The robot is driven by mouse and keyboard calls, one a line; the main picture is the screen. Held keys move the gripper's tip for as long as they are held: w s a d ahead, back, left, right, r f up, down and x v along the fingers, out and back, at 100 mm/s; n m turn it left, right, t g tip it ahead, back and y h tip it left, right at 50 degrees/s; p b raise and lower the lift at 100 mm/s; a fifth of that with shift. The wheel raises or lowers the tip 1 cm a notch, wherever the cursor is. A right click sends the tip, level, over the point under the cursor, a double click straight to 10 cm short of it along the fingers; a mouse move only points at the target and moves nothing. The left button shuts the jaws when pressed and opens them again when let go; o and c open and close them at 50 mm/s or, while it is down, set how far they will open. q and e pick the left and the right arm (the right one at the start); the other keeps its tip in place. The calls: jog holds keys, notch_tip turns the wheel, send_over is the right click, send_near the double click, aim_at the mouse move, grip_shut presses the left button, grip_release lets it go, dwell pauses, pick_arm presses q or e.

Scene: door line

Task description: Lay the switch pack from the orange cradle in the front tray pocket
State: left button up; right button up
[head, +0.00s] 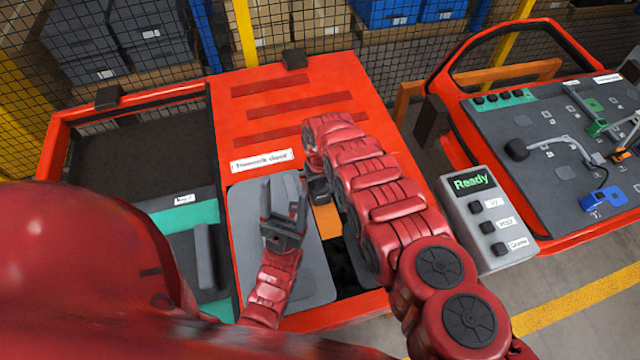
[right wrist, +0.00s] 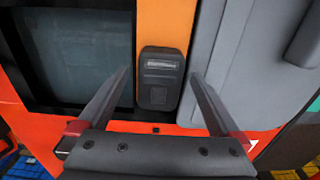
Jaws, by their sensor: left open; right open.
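The switch pack (right wrist: 160,80) is a dark, rounded block lying on the orange cradle strip (right wrist: 165,22) in the right wrist view. My right gripper (right wrist: 158,76) is open, with one finger on each side of the pack and visible gaps between. In the head view the orange cradle (head: 326,220) shows beside my right arm, which hides part of it; I cannot clearly separate pack from gripper there. My left gripper (head: 284,200) is open and empty over a grey panel (head: 248,225). I cannot tell which recess is the front tray pocket.
A dark recess (right wrist: 75,60) lies beside the cradle strip. A bin with a dark interior (head: 140,155) is at the left. A control box (head: 488,220) reading "Ready" and a board with coloured parts (head: 570,150) stand at the right. Wire fencing runs behind.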

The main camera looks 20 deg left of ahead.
aim_at(320, 191)
grip_shut()
dwell(0.9)
jog(key=shift+r+p, duration=0.4)
jog(key=shift+p, duration=0.05)
dwell(0.5)
jog(key=c, duration=0.6)
grip_release()
grip_shut()
notch_tip(320, 191, up, 12)
jog(key=p, duration=0.7)
jog(key=shift+r+p, duration=0.2)
jog(key=shift+p, duration=0.15)
